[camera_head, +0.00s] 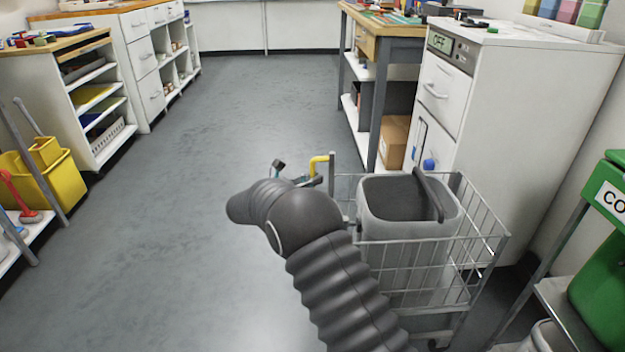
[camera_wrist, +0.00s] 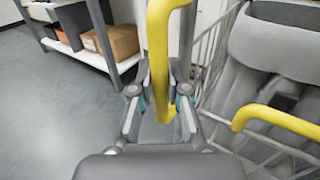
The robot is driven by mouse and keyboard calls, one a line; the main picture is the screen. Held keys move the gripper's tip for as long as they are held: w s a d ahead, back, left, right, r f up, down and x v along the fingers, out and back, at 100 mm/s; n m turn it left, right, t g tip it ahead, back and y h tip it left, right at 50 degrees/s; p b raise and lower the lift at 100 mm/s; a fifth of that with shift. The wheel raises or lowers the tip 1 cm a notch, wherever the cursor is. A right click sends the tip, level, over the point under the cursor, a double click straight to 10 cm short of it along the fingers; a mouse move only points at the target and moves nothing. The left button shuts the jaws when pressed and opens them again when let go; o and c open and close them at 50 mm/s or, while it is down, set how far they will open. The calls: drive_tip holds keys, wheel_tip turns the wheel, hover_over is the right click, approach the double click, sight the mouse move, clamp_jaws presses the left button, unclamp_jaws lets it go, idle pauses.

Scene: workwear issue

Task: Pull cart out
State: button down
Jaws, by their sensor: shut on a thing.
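The cart (camera_head: 478,238) is a grey wire basket on a low wheeled frame, at lower right in the head view. It holds a grey bucket (camera_head: 408,222) with a dark handle, also seen in the wrist view (camera_wrist: 275,50). The cart's yellow handle (camera_head: 321,159) stands up at its left side. In the wrist view the yellow handle bar (camera_wrist: 158,50) passes between the fingers of my gripper (camera_wrist: 158,97), which is shut on it. A second yellow bar (camera_wrist: 280,122) shows at right. In the head view my dark arm hides part of the cart's near left side.
A white drawer cabinet (camera_head: 505,100) stands close behind the cart at right. A workbench (camera_head: 385,40) with a cardboard box (camera_head: 394,142) below is beyond it. A green bin (camera_head: 600,290) is at far right. Grey floor (camera_head: 200,220) is clear to the left.

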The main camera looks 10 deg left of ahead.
drive_tip(key=c, duration=1.1)
unclamp_jaws()
drive_tip(key=shift+w+a+r, duration=0.1)
drive_tip(key=shift+w+r, duration=0.05)
drive_tip(key=shift+c, duration=0.2)
drive_tip(key=v, duration=1.2)
